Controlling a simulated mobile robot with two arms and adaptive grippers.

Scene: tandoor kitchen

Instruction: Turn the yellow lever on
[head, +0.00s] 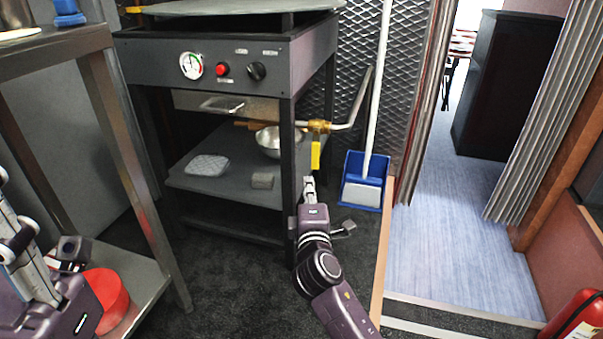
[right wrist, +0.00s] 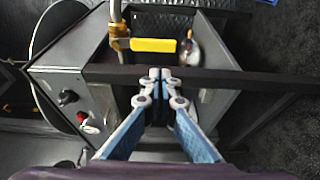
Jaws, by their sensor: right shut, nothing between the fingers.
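The yellow lever (head: 316,153) hangs straight down from a brass valve (head: 318,126) on a pipe beside the grill stand's front right leg. In the right wrist view the lever (right wrist: 153,45) lies crosswise to the pipe (right wrist: 115,12). My right gripper (head: 309,183) is shut and empty, its fingertips just below the lever's lower end. In the right wrist view the shut fingertips (right wrist: 160,73) point toward the lever, with a visible gap between. My left gripper (head: 18,240) is at the left edge, partly cut off; its opening is unclear.
The dark stand (head: 210,52) carries a gauge, red button and knob; its shelf holds a metal bowl (head: 268,146). A blue dustpan (head: 362,183) stands right of the lever. A metal rack with a red round item (head: 106,298) is at left. A doorway opens at right.

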